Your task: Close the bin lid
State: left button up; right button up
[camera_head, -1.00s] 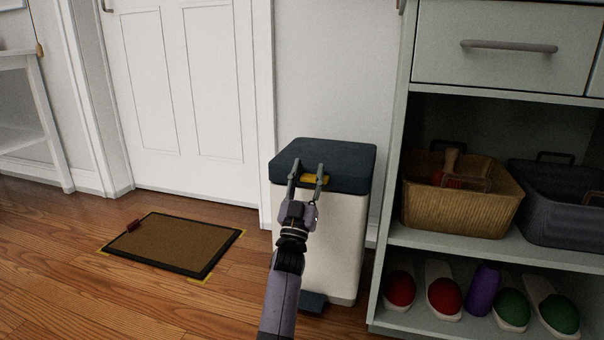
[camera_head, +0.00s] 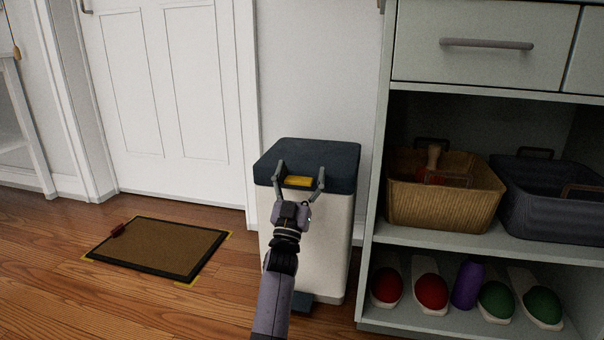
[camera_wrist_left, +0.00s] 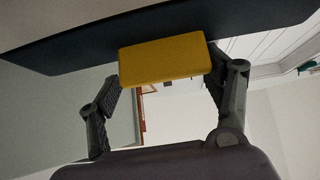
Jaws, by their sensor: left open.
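The bin (camera_head: 335,235) has a white body and a dark blue lid (camera_head: 310,158), and stands against the wall. The lid lies down flat on top of the body in the head view. A yellow tab (camera_head: 299,181) sits on the lid's front edge. My left gripper (camera_head: 300,178) is open in front of the lid, with a finger on each side of the tab. In the left wrist view the yellow tab (camera_wrist_left: 163,59) lies between the spread fingers under the dark lid edge (camera_wrist_left: 80,52); I cannot tell if they touch. My right gripper is not in view.
A shelf unit (camera_head: 376,160) stands right of the bin, holding a wicker basket (camera_head: 440,205), a dark basket (camera_head: 545,210) and shoes below. A doormat (camera_head: 160,247) lies left, before a white door (camera_head: 165,90). A dark pedal (camera_head: 303,302) shows at the bin's base.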

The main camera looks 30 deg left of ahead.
aim_at(299, 184)
pick_arm(q)
jog(key=shift+a+f+g, duration=0.3)
jog(key=shift+a+f, duration=0.1)
jog(key=shift+f, duration=0.15)
jog(key=shift+s+d+f+b, duration=0.15)
jog(key=shift+f+b, duration=0.4)
jog(key=shift+f, duration=0.6)
jog(key=shift+d+f, duration=0.1)
jog(key=shift+f, duration=4.15)
notch_tip(299, 184, down, 9)
jog(key=shift+r, duration=0.2)
jog(key=shift+s, duration=0.15)
